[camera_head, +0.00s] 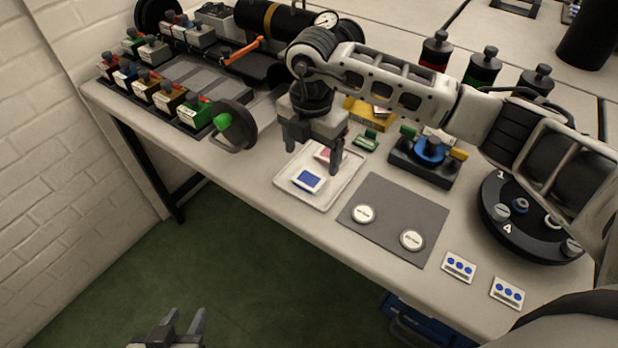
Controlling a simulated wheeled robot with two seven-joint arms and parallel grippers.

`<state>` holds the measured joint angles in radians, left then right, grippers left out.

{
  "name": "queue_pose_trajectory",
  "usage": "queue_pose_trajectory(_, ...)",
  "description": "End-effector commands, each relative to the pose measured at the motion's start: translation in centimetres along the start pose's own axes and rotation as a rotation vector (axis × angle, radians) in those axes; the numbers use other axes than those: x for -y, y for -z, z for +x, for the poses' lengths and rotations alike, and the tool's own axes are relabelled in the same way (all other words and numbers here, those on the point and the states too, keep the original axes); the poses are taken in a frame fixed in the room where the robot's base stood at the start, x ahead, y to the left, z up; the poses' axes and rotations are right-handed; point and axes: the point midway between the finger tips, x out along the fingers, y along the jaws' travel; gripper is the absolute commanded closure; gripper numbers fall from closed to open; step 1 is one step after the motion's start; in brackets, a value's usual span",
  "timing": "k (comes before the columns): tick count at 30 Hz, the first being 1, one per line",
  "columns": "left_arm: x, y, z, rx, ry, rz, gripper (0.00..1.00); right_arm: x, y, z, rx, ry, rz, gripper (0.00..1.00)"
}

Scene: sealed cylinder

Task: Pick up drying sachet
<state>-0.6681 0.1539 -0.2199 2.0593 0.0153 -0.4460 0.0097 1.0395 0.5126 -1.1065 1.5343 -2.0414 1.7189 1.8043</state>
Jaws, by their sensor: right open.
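A white tray (284,184) near the table's front edge holds two small white packets that look like sachets. One packet with a blue label (307,180) lies in the front part of the tray. One with a pink label (323,154) lies further back, partly hidden by my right gripper. My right gripper (313,152) points down over the back of the tray with its fingers apart around the pink-labelled packet's area. I cannot tell whether it touches the packet. My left gripper (184,322) is low at the bottom edge, away from the table, fingers apart and empty.
A grey mat (390,226) with two white discs lies right of the tray. Two dotted cards (459,266) and a black numbered carousel (535,225) are further right.

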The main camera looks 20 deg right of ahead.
Motion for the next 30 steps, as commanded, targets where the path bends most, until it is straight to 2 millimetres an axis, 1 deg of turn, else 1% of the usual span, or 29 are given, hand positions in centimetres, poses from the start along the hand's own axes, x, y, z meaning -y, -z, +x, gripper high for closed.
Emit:
queue_pose_trajectory(5,0.0,0.1,-0.2,0.004,0.001,0.000,0.64,0.1,0.5,1.4,-0.003,0.004,-0.001,0.20)
queue_pose_trajectory(9,0.1,0.3,-0.4,0.005,0.003,0.001,0.64,0.1,1.0,3.6,-0.003,0.004,-0.001,0.20)
queue_pose_trajectory(12,0.1,0.4,-0.4,0.001,0.004,0.001,0.64,0.1,0.9,4.8,-0.002,0.004,-0.001,0.20)
queue_pose_trajectory(16,0.1,0.6,-0.3,-0.005,0.006,-0.003,0.64,0.1,0.9,5.5,-0.001,0.001,-0.002,0.20)
queue_pose_trajectory(21,0.1,0.8,-0.1,-0.010,0.008,-0.007,0.64,0.1,0.9,5.5,-0.001,0.001,-0.002,0.20)
queue_pose_trajectory(22,0.1,0.9,-0.1,-0.010,0.008,-0.007,0.64,0.1,0.9,5.5,-0.001,0.001,-0.002,0.26)
queue_pose_trajectory(23,0.1,0.9,-0.1,-0.010,0.008,-0.007,0.64,0.1,0.9,5.5,-0.001,0.001,-0.001,0.34)
queue_pose_trajectory(24,0.1,0.9,-0.1,-0.010,0.008,-0.007,0.64,0.1,0.9,5.4,-0.001,0.001,-0.001,0.45)
queue_pose_trajectory(26,0.1,0.9,-0.1,-0.010,0.008,-0.007,0.64,0.1,0.9,5.4,-0.001,0.001,-0.001,0.62)
queue_pose_trajectory(27,0.1,0.8,-0.1,-0.009,0.008,-0.007,0.64,0.1,0.9,5.4,-0.001,0.001,-0.001,0.68)
queue_pose_trajectory(30,0.1,0.8,-0.1,-0.008,0.008,-0.007,0.64,0.1,0.9,5.4,-0.001,0.001,-0.001,0.68)
